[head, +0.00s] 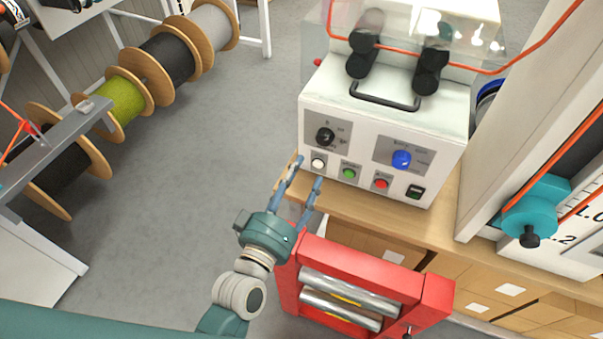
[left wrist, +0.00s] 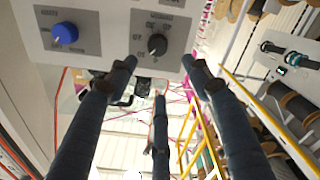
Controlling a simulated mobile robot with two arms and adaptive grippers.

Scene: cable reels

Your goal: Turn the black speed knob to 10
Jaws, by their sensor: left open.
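The black speed knob (head: 325,135) is on a grey dial plate at the upper left of the front panel of a white control box (head: 372,125). My left gripper (head: 303,172) is open and empty, in front of and below the knob in the head view. In the left wrist view its dark fingers (left wrist: 160,80) reach toward the panel, spread and apart from the knob. My right gripper is not in view.
A blue knob (head: 401,159) and white, green and red buttons (head: 349,173) share the panel. A red roller frame (head: 362,285) stands below my left gripper. Cable reels (head: 168,58) line the left side. A teal clamp (head: 543,205) is at the right. Grey floor is free at left.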

